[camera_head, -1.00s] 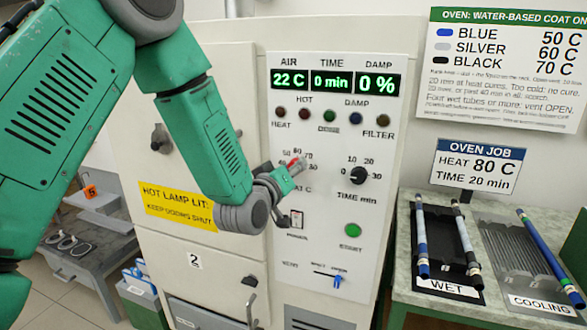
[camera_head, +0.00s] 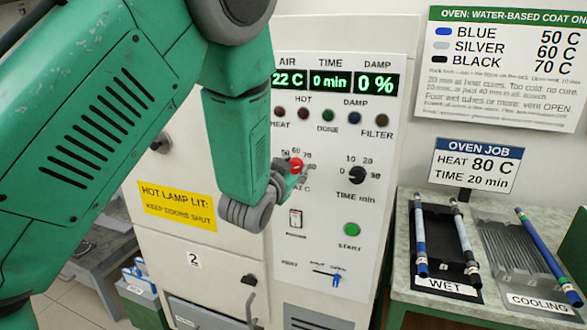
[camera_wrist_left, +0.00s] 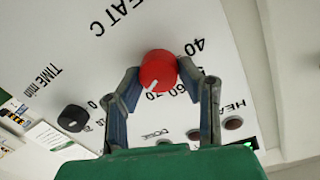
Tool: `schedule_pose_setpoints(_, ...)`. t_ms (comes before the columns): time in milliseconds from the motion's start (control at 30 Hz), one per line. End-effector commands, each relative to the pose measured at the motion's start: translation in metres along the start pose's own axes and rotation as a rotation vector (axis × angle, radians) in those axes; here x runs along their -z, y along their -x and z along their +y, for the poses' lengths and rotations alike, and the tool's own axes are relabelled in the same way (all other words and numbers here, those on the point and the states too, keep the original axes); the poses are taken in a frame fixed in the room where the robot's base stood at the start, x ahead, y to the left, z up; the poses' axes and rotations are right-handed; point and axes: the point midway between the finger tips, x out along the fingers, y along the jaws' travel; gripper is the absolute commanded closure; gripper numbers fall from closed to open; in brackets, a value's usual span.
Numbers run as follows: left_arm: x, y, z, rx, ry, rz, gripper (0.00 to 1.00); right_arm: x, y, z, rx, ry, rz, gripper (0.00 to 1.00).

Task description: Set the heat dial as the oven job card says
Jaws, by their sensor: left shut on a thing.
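The red heat dial (camera_head: 296,163) is on the oven's control panel, partly covered by my left gripper (camera_head: 293,174). In the left wrist view my left gripper (camera_wrist_left: 160,73) is shut on the heat dial (camera_wrist_left: 157,69), one finger on each side. The dial's white mark points to the lower left in that view, near the 70; the scale beyond it is hidden by a finger. The oven job card (camera_head: 478,166) reads HEAT 80 C and TIME 20 min. My right gripper is not in view.
The black time dial (camera_head: 357,175) sits right of the heat dial, above the green start button (camera_head: 352,229) and blue vent slider (camera_head: 336,281). The display (camera_head: 336,82) reads 22 C, 0 min, 0 %. Wet (camera_head: 439,284) and cooling (camera_head: 548,303) racks holding tubes stand right.

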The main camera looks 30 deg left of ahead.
Motion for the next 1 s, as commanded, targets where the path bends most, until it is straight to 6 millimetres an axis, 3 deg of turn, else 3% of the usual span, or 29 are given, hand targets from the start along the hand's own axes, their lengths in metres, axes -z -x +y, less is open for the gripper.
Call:
schedule_pose_setpoints(500,-0.0038,0.0009,0.0042,0.015,-0.362,-0.029,0.97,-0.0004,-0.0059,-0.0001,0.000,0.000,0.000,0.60)
schedule_pose_setpoints(1000,-0.0044,0.0009,0.0052,0.017,-0.441,-0.035,0.97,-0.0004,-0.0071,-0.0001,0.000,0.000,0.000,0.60)
